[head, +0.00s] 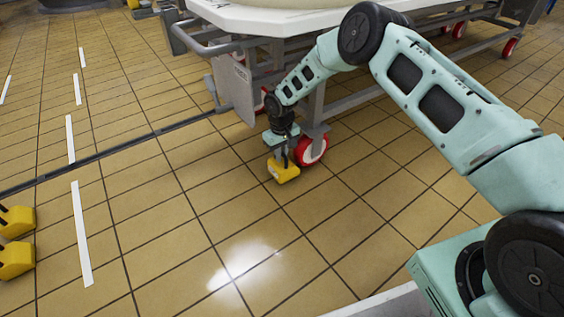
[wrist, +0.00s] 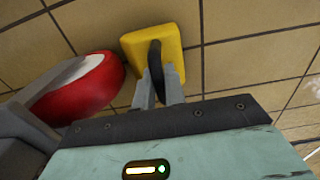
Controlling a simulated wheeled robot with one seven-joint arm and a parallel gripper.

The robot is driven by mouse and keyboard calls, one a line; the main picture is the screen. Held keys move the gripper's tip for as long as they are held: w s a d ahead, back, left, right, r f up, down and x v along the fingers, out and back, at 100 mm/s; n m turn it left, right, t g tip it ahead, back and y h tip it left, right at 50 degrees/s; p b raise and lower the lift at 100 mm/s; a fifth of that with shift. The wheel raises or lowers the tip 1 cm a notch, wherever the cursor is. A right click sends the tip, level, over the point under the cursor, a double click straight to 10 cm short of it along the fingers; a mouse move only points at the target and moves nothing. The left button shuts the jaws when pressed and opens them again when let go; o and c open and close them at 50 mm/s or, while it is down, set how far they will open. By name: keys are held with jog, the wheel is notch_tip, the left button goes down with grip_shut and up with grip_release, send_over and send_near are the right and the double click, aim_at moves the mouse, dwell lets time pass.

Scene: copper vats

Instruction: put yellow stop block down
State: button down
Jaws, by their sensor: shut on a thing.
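The yellow stop block (head: 284,171) is at floor level beside a red-and-white caster wheel (head: 312,149) of a cart. In the wrist view the yellow stop block (wrist: 164,50) has a black handle on top. My gripper (head: 283,154) is above the block, and in the wrist view my gripper (wrist: 158,82) is shut on the black handle. The red wheel (wrist: 90,85) is just left of the block there, touching or nearly touching it. I cannot tell whether the block's underside rests on the floor.
A large white-topped cart (head: 270,20) with a grey metal frame stands behind the block. Two more yellow blocks (head: 15,258) are at the left edge. White dashes (head: 80,230) mark the tiled floor, which is open in front of the cart.

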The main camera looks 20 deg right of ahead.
jog(key=shift+s+f+b, duration=0.1)
jog(key=shift+f+b, duration=0.25)
jog(key=shift+f, duration=0.3)
jog(key=shift+r, duration=0.1)
jog(key=c, duration=1.5)
grip_release()
jog(key=shift+o, duration=0.2)
notch_tip(320, 180, up, 8)
jog(key=p, duration=0.5)
jog(key=shift+s+f, duration=0.1)
jog(key=shift+f, duration=0.15)
